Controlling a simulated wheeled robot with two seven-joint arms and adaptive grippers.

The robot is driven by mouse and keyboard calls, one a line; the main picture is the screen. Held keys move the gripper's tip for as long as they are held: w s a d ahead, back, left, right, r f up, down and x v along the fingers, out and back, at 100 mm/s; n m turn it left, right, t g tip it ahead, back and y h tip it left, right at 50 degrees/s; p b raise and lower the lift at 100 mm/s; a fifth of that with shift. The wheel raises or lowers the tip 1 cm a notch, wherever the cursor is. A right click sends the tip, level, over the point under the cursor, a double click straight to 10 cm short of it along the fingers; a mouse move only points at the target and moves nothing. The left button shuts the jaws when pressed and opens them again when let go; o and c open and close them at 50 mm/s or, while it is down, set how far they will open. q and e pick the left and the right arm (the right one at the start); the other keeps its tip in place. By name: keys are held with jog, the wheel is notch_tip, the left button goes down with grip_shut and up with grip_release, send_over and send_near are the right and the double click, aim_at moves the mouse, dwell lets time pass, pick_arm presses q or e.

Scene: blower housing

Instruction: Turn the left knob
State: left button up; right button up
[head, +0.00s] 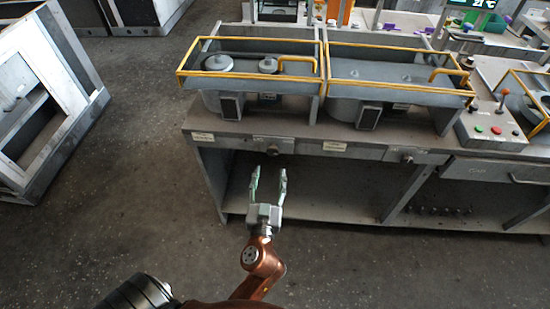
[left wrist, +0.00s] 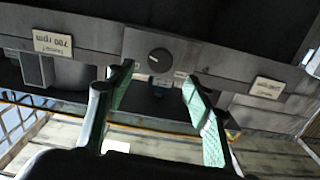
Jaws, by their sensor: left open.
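The left knob (head: 272,150) is a small dark round knob on the front panel of the grey workbench. It also shows in the left wrist view (left wrist: 159,62), upside down, with a pale pointer mark on its face. My left gripper (head: 269,172) is open and empty, its fingers pointing at the bench front just below the knob in the head view. In the left wrist view the knob appears just beyond the gap between the fingertips (left wrist: 157,75), apart from them. A second knob (head: 406,158) sits further right. My right gripper is out of view.
Yellow-railed housings (head: 250,85) stand on the bench (head: 230,132). A control box (head: 490,128) with buttons and a lever is at the right. The floor (head: 130,190) to the left is clear.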

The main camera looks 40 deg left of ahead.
aim_at(273, 153)
pick_arm(q)
jog(key=x, duration=0.7)
jog(key=shift+w+a+r, duration=0.1)
jog(key=shift+w+a, duration=0.1)
jog(key=c, duration=1.2)
